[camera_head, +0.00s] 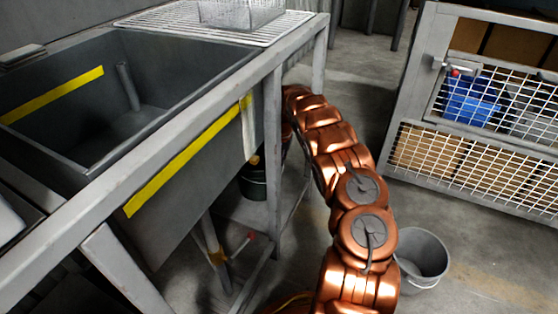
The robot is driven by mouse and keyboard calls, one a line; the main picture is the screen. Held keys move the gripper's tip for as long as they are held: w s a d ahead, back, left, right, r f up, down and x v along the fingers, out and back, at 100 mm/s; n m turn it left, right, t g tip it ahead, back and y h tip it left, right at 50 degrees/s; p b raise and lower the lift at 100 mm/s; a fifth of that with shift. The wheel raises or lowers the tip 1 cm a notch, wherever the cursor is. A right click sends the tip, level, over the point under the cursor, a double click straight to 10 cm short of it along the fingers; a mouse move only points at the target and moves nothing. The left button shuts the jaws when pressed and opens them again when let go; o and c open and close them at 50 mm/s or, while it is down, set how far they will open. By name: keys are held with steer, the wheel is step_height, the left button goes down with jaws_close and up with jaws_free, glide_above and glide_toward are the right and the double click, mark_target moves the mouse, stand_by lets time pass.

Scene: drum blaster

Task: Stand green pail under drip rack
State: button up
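A dark green pail (254,184) shows low beneath the bench, beside the near side of a bench leg. The sink's side and the leg hide parts of it, and I cannot tell whether it rests on the floor or hangs. The drip rack (170,22), a pale wire grid, lies on the bench top at the far end, above and beyond the sink. My copper arm arches up from the bottom and bends down behind the bench leg near the pail. My gripper is hidden there, so its hold on the pail cannot be seen.
A grey bucket (422,258) stands on the floor right of my arm. A wire basket (240,14) sits on the rack. The deep sink (130,85) fills the left. A mesh-fronted cage (470,130) with blue items stands at right. Floor between bench and cage is mostly clear.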

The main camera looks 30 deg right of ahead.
steer(key=o, duration=0.3)
steer(key=r, duration=0.8)
steer(key=s+r, duration=0.1)
steer(key=r, duration=0.3)
steer(key=shift+d, duration=0.35)
steer(key=shift+f, duration=0.1)
